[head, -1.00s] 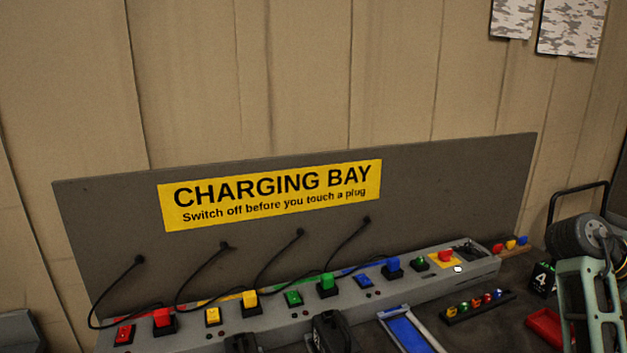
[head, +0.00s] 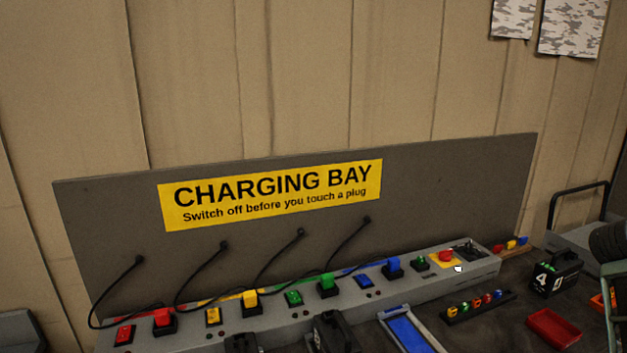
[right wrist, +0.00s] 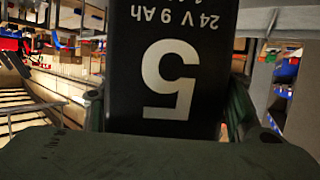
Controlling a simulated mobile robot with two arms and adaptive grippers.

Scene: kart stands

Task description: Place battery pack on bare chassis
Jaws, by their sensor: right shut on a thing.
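A black battery pack (right wrist: 172,60) with a large white "5" and "24V 9Ah" fills the middle of the right wrist view, its lettering upside down. My right gripper (right wrist: 168,112) is shut on it, with a finger at each side; the fingertips are mostly hidden. In the head view only a piece of my right arm shows at the right edge. My left gripper is in neither view. I cannot make out a bare chassis.
The grey charging bench (head: 350,294) carries coloured plugs and switches. Another black pack marked 4 (head: 556,277) stands at right. A red tray (head: 553,328), a blue-floored tray (head: 410,331) and dark packs (head: 333,332) lie in front. The right wrist background is blurred.

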